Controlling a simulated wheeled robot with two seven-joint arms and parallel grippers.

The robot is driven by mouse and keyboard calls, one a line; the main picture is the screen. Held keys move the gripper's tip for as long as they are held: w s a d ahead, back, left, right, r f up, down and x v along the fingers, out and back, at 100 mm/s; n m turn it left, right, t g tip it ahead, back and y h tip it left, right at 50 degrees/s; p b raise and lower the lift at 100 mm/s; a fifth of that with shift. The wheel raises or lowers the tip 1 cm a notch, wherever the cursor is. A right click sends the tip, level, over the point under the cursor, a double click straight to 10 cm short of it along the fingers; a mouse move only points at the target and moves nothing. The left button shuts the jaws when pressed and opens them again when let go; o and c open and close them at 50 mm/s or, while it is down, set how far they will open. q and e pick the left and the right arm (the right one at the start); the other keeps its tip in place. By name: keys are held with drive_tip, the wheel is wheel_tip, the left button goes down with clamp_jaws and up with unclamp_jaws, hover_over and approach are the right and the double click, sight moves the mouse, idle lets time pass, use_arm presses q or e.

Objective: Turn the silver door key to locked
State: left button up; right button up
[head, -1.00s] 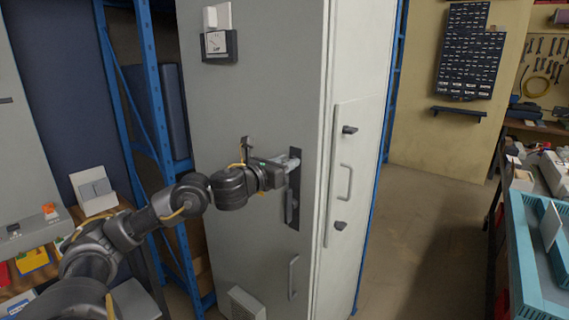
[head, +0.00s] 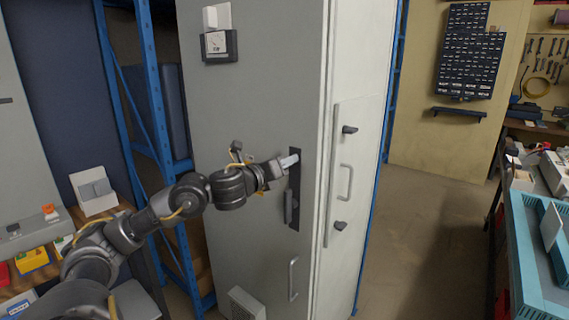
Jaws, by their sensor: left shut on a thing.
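A tall grey cabinet (head: 240,100) stands in the middle of the head view. A dark lock plate (head: 294,216) runs upright near the right edge of its front, with a dark handle (head: 288,206) on its lower part. My left gripper (head: 284,163) is at the upper part of this plate, shut on the silver key (head: 291,160). Only a small silver piece of the key shows at the fingertips; the rest is hidden, and its turn angle is hard to tell. My right gripper is not in view.
A meter (head: 216,44) sits high on the cabinet front, and a pull handle (head: 293,279) is low on it. The cabinet's side has a panel with black knobs (head: 349,130). A blue rack (head: 150,120) is at left, a teal crate (head: 527,265) at right. The floor between is clear.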

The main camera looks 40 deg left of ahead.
use_arm(q)
drive_tip(key=shift+a+f+n+p, duration=0.15)
drive_tip(key=shift+n+p, duration=0.8)
drive_tip(key=shift+n, duration=2.1)
drive_tip(key=shift+d+f+n+p, duration=0.1)
drive_tip(key=shift+n+p, duration=0.8)
drive_tip(key=shift+n, duration=2.15)
drive_tip(key=o, duration=1)
